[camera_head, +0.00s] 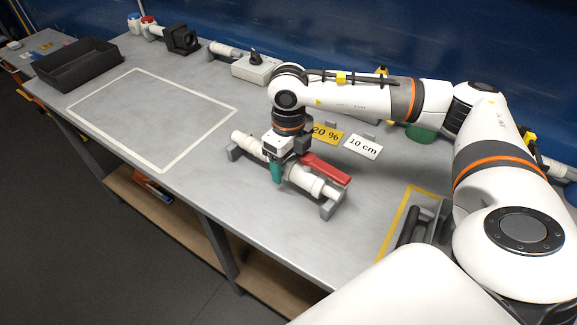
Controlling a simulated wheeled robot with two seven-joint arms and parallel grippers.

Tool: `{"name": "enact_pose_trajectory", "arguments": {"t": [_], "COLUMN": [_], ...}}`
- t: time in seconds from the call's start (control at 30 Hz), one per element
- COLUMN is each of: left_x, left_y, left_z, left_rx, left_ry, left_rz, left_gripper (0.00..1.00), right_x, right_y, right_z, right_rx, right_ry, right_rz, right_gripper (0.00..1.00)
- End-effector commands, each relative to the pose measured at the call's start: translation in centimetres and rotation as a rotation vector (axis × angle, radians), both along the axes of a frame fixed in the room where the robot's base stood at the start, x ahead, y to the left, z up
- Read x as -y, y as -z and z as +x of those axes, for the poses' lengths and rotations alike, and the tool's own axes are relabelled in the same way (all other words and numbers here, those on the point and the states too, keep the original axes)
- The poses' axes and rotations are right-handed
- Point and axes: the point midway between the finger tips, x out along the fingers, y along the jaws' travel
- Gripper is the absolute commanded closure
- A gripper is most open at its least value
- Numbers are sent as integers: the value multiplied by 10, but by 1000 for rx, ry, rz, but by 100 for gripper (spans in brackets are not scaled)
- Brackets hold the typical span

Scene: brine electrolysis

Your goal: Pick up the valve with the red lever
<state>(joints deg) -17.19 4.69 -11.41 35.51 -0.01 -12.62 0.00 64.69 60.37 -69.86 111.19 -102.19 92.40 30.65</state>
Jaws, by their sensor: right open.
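The valve (312,184) is a white pipe piece with a red lever (325,168). It lies across grey supports (331,207) on the metal table. My right gripper (284,176) points down over the middle of the valve, just left of the red lever. Its teal fingertip reaches down in front of the white pipe. The gripper is open, with the pipe beneath or between its fingers; I cannot tell whether it touches. My gripper hides the valve's middle. My left gripper is not in view.
A yellow "20 %" card (328,134) and a white "10 cm" card (363,147) stand behind the valve. A white-outlined area (166,163) on the left is empty. A black tray (79,66) sits at far left. A grey tray (432,212) is at right.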

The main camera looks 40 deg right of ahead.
Motion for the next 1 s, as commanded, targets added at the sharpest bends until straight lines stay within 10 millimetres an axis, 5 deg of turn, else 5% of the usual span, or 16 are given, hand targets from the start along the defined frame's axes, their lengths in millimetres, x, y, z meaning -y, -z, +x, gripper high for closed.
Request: {"name": "enact_pose_trajectory", "arguments": {"t": [0.1,0.47,0.77,1.0], "left_x": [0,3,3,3], "left_y": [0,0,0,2], "left_z": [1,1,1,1], "left_rx": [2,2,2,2], "left_ry": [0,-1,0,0], "left_rz": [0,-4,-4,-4], "left_gripper": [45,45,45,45], "right_x": [0,0,0,-1], "right_y": [0,-1,-7,-51], "right_z": [0,0,1,1], "right_rx": [0,0,4,6], "right_ry": [0,0,0,-1], "right_rz": [0,1,2,3], "right_gripper": [29,88,88,88]}}
